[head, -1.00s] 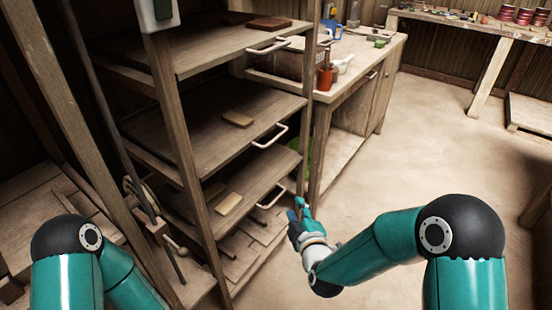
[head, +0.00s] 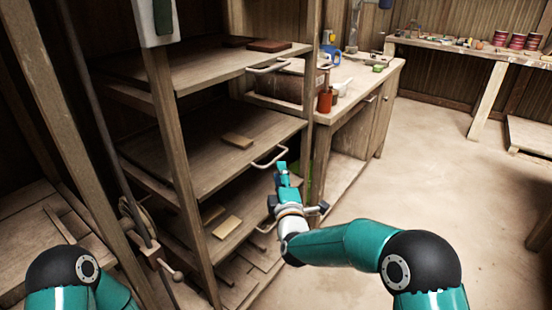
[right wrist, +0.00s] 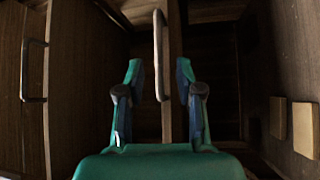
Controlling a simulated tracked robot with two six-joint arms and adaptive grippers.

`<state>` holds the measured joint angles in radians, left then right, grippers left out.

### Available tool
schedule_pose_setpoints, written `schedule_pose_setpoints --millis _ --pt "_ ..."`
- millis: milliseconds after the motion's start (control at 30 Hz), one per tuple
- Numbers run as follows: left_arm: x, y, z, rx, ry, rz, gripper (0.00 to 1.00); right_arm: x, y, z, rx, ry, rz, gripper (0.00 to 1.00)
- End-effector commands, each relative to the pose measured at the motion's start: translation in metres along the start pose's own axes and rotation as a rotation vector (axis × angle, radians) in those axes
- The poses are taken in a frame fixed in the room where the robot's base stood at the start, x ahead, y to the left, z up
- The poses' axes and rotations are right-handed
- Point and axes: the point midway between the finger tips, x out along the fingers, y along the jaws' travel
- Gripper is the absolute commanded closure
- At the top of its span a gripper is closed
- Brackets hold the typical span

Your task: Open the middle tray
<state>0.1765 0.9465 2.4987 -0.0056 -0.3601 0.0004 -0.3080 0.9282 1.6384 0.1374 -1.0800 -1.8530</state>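The middle tray (head: 215,150) is a wooden board in the rack with one flat tile (head: 237,141) on it. Its pale bar handle (head: 270,158) is on its front edge. My right gripper (head: 282,170) is at this handle, just in front of the tray. In the right wrist view my right gripper (right wrist: 158,78) is open, and the handle (right wrist: 158,40) stands between its fingertips, with gaps to both fingers. The tray looks pushed in. My left gripper is not in view; only part of the left arm shows.
The top tray (head: 215,70) with its own handle (head: 268,69) is above. The lower tray (head: 240,216) holds two tiles (head: 227,227). A rack post (head: 308,130) and a workbench (head: 345,110) stand just right. The floor (head: 445,170) is clear.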

Motion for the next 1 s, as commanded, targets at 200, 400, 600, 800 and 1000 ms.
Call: schedule_pose_setpoints --millis 200,400,600,800,1000 --pt "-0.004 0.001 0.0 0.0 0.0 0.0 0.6 0.035 0.001 0.0 -0.001 -0.001 0.002 0.64" --pt "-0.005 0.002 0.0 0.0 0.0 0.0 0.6 0.056 0.0 0.0 0.0 -0.001 0.001 0.64" --pt "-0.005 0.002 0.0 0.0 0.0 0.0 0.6 0.064 0.0 0.001 0.0 -0.001 0.0 0.64" --pt "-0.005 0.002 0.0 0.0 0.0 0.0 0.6 0.065 0.0 0.001 0.0 -0.001 -0.001 0.64" --pt "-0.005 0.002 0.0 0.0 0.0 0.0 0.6 0.065 0.0 0.001 0.0 -0.001 0.0 0.8"
